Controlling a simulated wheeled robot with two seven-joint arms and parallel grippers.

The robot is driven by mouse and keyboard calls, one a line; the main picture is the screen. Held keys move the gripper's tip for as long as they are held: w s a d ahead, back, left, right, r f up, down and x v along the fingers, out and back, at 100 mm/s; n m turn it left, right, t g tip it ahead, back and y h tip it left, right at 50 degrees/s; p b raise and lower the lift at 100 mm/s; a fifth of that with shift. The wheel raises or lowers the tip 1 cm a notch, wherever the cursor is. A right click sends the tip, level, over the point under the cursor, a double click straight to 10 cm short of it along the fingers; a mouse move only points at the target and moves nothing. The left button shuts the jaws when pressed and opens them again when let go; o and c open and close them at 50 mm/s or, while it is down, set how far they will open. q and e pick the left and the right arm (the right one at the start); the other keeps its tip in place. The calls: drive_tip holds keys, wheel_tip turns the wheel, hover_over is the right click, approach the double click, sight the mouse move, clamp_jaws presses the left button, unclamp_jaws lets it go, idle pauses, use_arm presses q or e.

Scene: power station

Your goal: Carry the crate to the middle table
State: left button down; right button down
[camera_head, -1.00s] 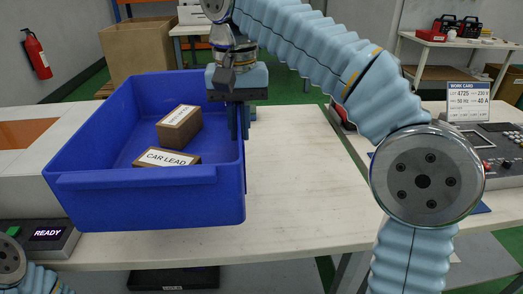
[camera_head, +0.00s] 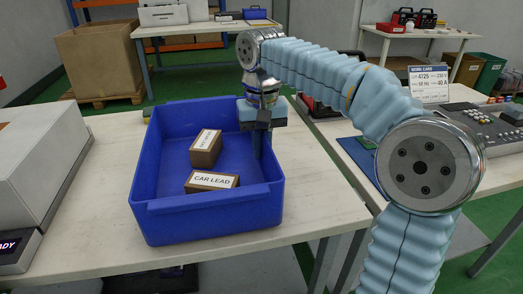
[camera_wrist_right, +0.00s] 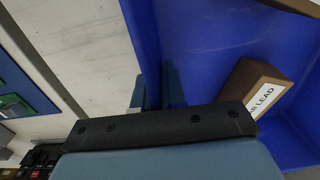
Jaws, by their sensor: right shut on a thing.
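The blue crate (camera_head: 205,222) is on or just above the white-topped table (camera_head: 85,225) in front of me. I cannot tell whether it touches. Two brown boxes lie inside it, one labelled CAR LEAD (camera_head: 212,181) and one further back (camera_head: 205,150). My right gripper (camera_head: 262,148) points down at the crate's right wall and is shut on it. In the right wrist view its fingers (camera_wrist_right: 157,90) straddle the wall, with the crate's inside (camera_wrist_right: 215,60) on the right. My left gripper is out of view. I cannot tell which table is the middle one.
A grey machine (camera_head: 35,165) stands left of the crate, with bare tabletop between. Another table (camera_head: 365,160) stands to the right across a narrow gap, bearing a control panel (camera_head: 470,130) and work card (camera_head: 429,84). A cardboard box (camera_head: 98,60) stands behind.

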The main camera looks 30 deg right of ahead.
drive_tip(key=shift+f, duration=0.4)
drive_tip(key=c, duration=1.2)
unclamp_jaws()
wheel_tip(320, 180, up, 11)
drive_tip(key=p, duration=0.3)
drive_tip(key=shift+r, duration=0.6)
